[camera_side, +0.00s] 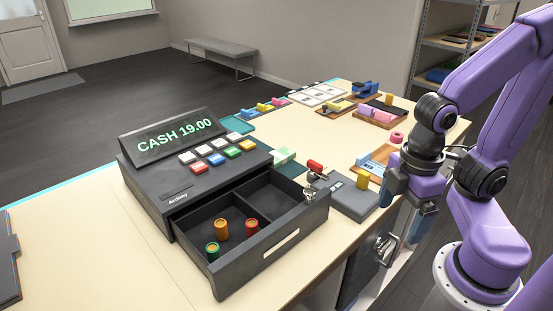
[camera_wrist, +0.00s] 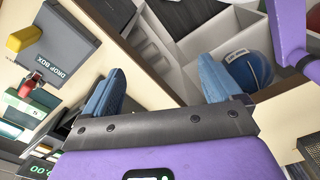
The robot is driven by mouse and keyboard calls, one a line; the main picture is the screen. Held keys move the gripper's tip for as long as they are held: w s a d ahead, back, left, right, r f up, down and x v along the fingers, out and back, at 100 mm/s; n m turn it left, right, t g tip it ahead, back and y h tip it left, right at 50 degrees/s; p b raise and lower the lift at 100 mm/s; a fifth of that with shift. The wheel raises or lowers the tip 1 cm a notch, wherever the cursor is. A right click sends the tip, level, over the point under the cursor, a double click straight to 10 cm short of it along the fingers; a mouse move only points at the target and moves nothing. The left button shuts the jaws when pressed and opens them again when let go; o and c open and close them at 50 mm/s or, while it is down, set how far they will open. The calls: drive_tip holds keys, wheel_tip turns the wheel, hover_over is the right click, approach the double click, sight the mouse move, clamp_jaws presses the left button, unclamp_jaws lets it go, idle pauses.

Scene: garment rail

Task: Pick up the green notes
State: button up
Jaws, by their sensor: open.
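The green notes (camera_side: 284,156) lie as a small pale green bundle on the counter, just behind the right end of the open cash drawer. In the wrist view a green and white bundle (camera_wrist: 24,112) shows at the left edge, next to a red-handled item. My gripper (camera_side: 418,226) is open and empty, with its blue fingers pointing down beside the counter's front edge, well to the right of the notes. In the wrist view my gripper (camera_wrist: 160,66) has its two blue fingers spread apart with nothing between them.
The cash register (camera_side: 190,165) shows CASH 19.00. Its open drawer (camera_side: 270,245) holds several coloured rolls. A grey drop box (camera_side: 345,200) with a yellow handle (camera_side: 362,178) and a red-handled stamp-like item (camera_side: 315,167) stand between my gripper and the notes. Trays with coloured items lie farther back.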

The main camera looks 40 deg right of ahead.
drive_tip(key=w+a+r+m, duration=0.2)
drive_tip(key=w+a+m, duration=0.15)
drive_tip(key=w, duration=0.25)
drive_tip(key=w+a+r+m, duration=0.2)
drive_tip(key=w+m, duration=0.2)
drive_tip(key=w, duration=0.2)
drive_tip(key=w+r+m+h, duration=0.1)
drive_tip(key=w+r+m, duration=0.1)
drive_tip(key=w+m, duration=0.85)
drive_tip(key=m+h, duration=0.1)
drive_tip(key=m, duration=1.1)
hover_over(277, 156)
drive_tip(key=a, duration=0.2)
drive_tip(key=f, duration=0.5)
drive_tip(key=d+f, duration=0.1)
drive_tip(key=f, duration=0.5)
drive_tip(key=d+f, duration=0.1)
drive_tip(key=f, duration=0.5)
drive_tip(key=shift+w+f, duration=0.1)
drive_tip(key=shift+f, duration=0.1)
drive_tip(key=shift+a, duration=0.1)
drive_tip(key=c, duration=1.2)
